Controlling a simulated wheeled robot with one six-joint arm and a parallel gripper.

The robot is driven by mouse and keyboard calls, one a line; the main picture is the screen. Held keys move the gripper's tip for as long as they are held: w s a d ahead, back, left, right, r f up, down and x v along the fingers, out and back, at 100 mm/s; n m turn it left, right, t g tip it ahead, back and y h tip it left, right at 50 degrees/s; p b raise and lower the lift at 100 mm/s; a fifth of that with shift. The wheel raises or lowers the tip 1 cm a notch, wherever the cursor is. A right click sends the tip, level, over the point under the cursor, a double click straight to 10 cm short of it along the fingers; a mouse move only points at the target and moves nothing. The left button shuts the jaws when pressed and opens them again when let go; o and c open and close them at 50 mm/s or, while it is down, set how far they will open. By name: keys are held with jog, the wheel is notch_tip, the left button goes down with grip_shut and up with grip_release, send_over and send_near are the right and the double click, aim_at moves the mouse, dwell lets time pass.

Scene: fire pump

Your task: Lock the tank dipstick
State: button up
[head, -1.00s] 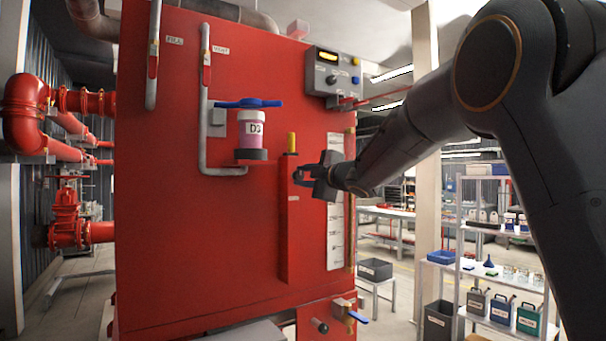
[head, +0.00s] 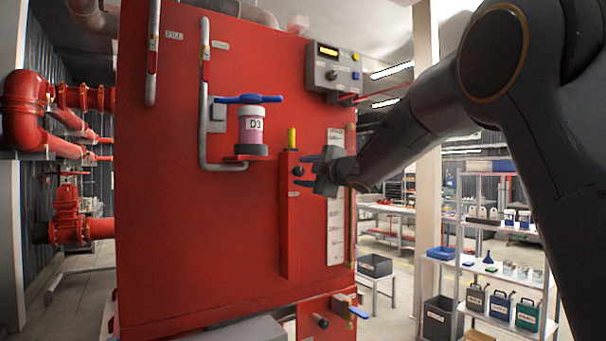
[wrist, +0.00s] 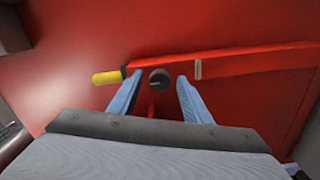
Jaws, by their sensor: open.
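The tank dipstick shows its yellow handle (head: 292,138) at the top of a narrow red upright housing (head: 290,230) on the tank front. A dark round knob (head: 298,171) sits on the housing just below the handle. In the wrist view the yellow handle (wrist: 106,77) lies left of the knob (wrist: 159,79), which has a light mark on its face. My gripper (head: 306,172) is open, its blue fingers pointing at the housing. In the wrist view the knob appears between the two fingertips (wrist: 158,85). The fingers do not visibly grip it.
Left of the dipstick, a jar marked D3 (head: 252,132) with a blue handle (head: 247,99) sticks out from the tank. A pale level scale (head: 335,215) is to the right. A control box (head: 333,73) is above. Shelves (head: 495,265) stand at far right.

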jog(key=b+v, duration=0.3)
jog(key=v, duration=0.4)
jog(key=shift+s+d, duration=0.15)
jog(key=shift+s, duration=0.05)
jog(key=s+d+f+m+g+h+b, duration=0.1)
jog(key=s+d+f+m+h, duration=0.25)
jog(key=f, duration=0.65)
jog(key=s+d+f+m+g+h+b, duration=0.1)
jog(key=d+f+m+h, duration=0.35)
jog(key=f, duration=0.65)
jog(key=s+d+f+m+g+h+b, duration=0.1)
jog(key=s+d+f+m+g, duration=0.1)
jog(key=d+f+m, duration=0.6)
jog(key=s+f+m+g+h+b, duration=0.1)
jog(key=s+f+g, duration=0.8)
jog(key=s+f, duration=1.8)
jog(key=s+d+m+b, duration=0.1)
jog(key=s+m+b, duration=0.1)
jog(key=m, duration=0.2)
jog(key=shift+s+f+m+g, duration=0.2)
jog(key=shift+m+g, duration=0.1)
